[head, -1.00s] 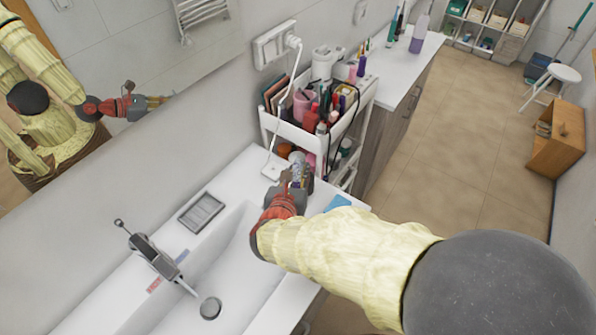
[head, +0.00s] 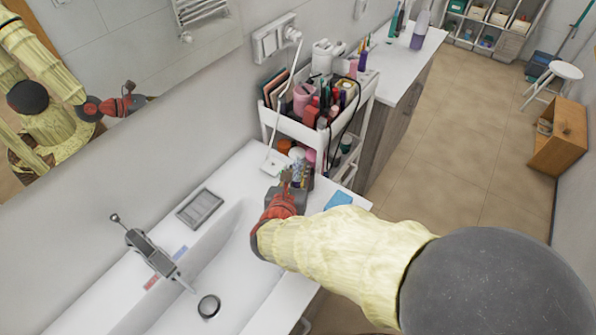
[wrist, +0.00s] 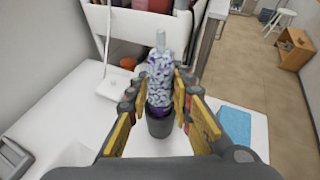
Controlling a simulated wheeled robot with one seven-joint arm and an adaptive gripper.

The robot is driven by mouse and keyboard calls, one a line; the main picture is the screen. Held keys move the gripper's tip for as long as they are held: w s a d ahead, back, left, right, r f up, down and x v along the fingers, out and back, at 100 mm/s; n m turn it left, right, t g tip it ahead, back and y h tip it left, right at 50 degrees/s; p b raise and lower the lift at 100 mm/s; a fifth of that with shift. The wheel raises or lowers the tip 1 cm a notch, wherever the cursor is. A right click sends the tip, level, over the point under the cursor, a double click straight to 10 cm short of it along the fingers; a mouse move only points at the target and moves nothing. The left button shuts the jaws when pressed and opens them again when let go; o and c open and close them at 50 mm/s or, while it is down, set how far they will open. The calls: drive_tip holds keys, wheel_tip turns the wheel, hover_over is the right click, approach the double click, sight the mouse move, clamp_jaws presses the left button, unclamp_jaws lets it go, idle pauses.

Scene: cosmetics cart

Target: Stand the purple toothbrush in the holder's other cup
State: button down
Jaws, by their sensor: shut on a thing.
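My gripper (wrist: 158,92) is shut around a white-and-purple mottled, bottle-like thing (wrist: 159,68) in the wrist view. Its fingers press on both sides, and a dark cup-like part (wrist: 160,123) shows below, nearer the palm. In the head view my gripper (head: 291,184) is over the far end of the sink counter, beside the cart, with the mottled thing (head: 300,170) at its tips. A thin purple upright thing (head: 362,62), possibly the purple toothbrush, stands by a pink cup (head: 353,69) behind the cart. I cannot clearly make out the holder or its cups.
A white cart (head: 290,128) full of cosmetics stands just past the counter (head: 240,170). A white cable hangs to a small white pad (head: 276,162) on the counter. A blue cloth (head: 338,199) lies right of my gripper. The sink and tap (head: 150,250) are nearer.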

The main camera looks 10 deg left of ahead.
drive_tip(key=shift+f+b, duration=0.35)
drive_tip(key=shift+f, duration=0.15)
drive_tip(key=c, duration=1.5)
unclamp_jaws()
drive_tip(key=shift+s, duration=0.1)
drive_tip(key=v, duration=1.1)
drive_tip(key=shift+s+r, duration=0.15)
drive_tip(key=shift+s, duration=0.25)
